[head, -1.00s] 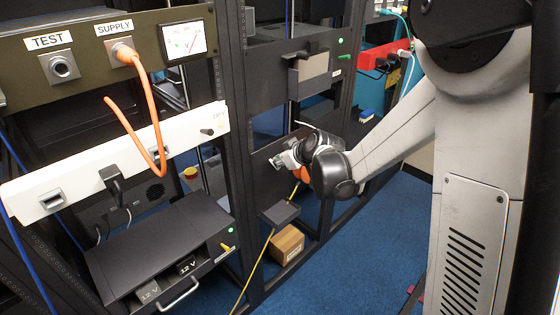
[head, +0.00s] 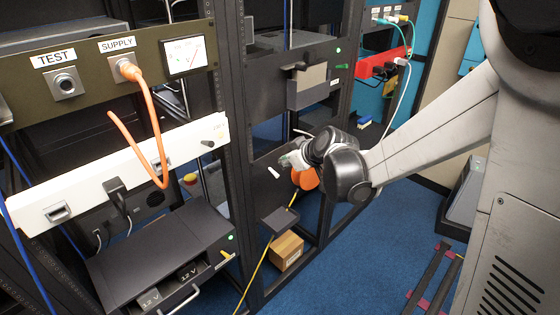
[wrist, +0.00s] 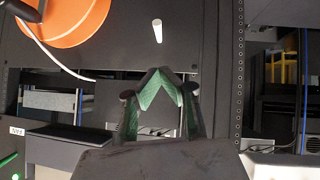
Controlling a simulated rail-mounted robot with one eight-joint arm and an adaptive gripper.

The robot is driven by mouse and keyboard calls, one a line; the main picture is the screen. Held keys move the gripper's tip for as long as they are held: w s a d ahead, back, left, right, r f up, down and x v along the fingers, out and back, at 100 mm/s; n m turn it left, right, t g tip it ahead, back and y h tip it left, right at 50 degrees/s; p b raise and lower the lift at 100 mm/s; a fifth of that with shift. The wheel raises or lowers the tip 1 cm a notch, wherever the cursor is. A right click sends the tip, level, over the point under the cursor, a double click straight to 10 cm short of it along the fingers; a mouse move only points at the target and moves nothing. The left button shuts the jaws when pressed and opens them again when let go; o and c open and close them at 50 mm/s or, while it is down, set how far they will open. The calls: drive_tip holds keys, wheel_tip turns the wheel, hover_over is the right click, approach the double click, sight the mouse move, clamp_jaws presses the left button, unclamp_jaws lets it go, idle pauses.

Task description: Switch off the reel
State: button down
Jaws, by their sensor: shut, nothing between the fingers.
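The orange reel (head: 306,178) is mounted on a dark panel (head: 262,190) of the rack, partly hidden behind my gripper and wrist. It also shows at the top left of the wrist view (wrist: 68,18). A short white lever (head: 273,172) stands out on the same panel, left of the reel in the head view. In the wrist view the lever (wrist: 157,30) lies beyond my fingertips, with a visible gap between them. My gripper (wrist: 160,74) is shut and empty, its green-padded fingers meeting at the tips. In the head view my gripper (head: 286,160) is close to the panel.
A small dark shelf (head: 279,217) juts out below the reel, with a yellow cable (head: 258,275) hanging past it. A cardboard box (head: 286,251) sits lower. Above is a dark unit with a protruding block (head: 307,87).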

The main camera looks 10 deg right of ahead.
drive_tip(key=f+v, duration=0.1)
drive_tip(key=v, duration=0.5)
drive_tip(key=shift+s+d, duration=0.35)
drive_tip(key=shift+s, duration=0.25)
drive_tip(key=shift+r, duration=0.15)
drive_tip(key=s+d+r+m+h, duration=0.1)
drive_tip(key=s+d+m, duration=0.1)
drive_tip(key=s, duration=0.7)
drive_tip(key=s+d+r+m+g+h, duration=0.1)
drive_tip(key=s+d+r+m+h, duration=0.1)
drive_tip(key=s, duration=0.6)
drive_tip(key=s+d+r+m+g+h, duration=0.1)
drive_tip(key=s+m, duration=0.3)
drive_tip(key=s, duration=0.5)
drive_tip(key=shift+s+d+r+h, duration=0.3)
drive_tip(key=shift+s+d+r, duration=0.05)
drive_tip(key=shift+d, duration=0.05)
